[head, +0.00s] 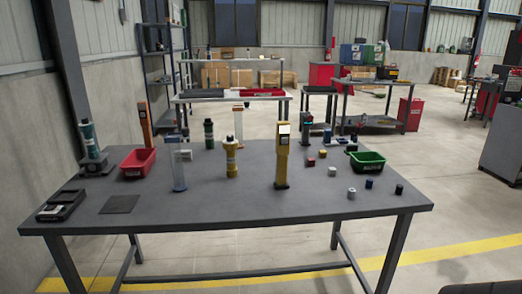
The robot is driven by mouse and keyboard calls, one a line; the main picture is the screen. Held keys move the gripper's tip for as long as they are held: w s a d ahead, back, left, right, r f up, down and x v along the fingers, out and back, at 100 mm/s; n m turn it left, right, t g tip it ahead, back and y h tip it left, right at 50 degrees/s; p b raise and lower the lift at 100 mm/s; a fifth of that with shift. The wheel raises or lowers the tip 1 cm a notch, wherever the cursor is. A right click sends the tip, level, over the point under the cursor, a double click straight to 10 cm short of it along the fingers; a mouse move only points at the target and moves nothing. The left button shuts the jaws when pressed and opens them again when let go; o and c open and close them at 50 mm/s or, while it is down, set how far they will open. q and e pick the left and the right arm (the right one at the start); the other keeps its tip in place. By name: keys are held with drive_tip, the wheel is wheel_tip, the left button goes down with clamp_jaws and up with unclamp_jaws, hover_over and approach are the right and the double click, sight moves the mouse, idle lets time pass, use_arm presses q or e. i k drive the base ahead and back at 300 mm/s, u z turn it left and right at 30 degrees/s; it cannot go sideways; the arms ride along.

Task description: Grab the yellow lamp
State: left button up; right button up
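Two yellow things stand upright on the dark grey table (330,205). One is a tall, slim yellow post-shaped lamp (281,165) with a white patch near its top, right of the table's middle. The other is a shorter yellow cylinder (232,160) with a narrower top, to its left. I cannot tell for sure which one the task calls the yellow lamp. Both appear unobstructed and stand apart from each other.
A red bin (137,163) and an orange post (146,125) stand at the left, a green bin (368,162) at the right. A pale grey post (178,171) stands left of the yellow cylinder. Small blocks lie at the right. The table's front middle is clear.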

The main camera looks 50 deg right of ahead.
sight(283, 128)
drive_tip(key=z, duration=0.6)
drive_tip(key=i, duration=0.7)
drive_tip(key=z, duration=0.8)
